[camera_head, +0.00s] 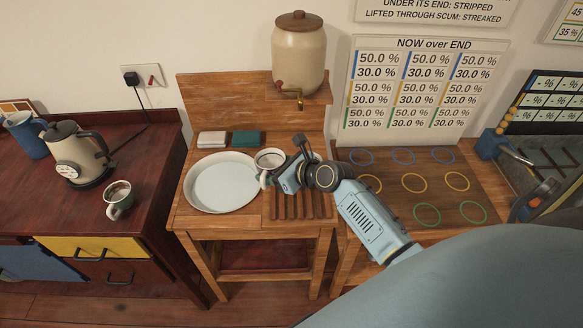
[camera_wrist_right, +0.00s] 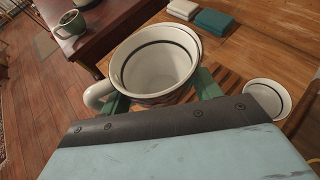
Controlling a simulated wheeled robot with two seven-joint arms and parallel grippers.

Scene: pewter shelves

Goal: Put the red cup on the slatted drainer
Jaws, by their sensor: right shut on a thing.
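My right gripper (camera_head: 272,178) is shut on a pale cup (camera_head: 270,158) between the plate and the slatted drainer. In the right wrist view the cup (camera_wrist_right: 160,62) is large between the green fingers, its mouth up and slightly tilted. Its inside is white with a dark ring, and its handle points left. Its outside is mostly hidden, so I cannot tell whether it is red. The slatted drainer (camera_head: 300,207) lies at the right of the wooden stand, partly under my gripper. My left gripper is not in view.
Folded cloths (camera_head: 246,138) and a crock with a tap (camera_head: 299,55) are behind. A green mug (camera_head: 118,199) and kettle (camera_head: 80,153) stand on the left counter. A pale round vessel (camera_wrist_right: 268,97) shows in the wrist view.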

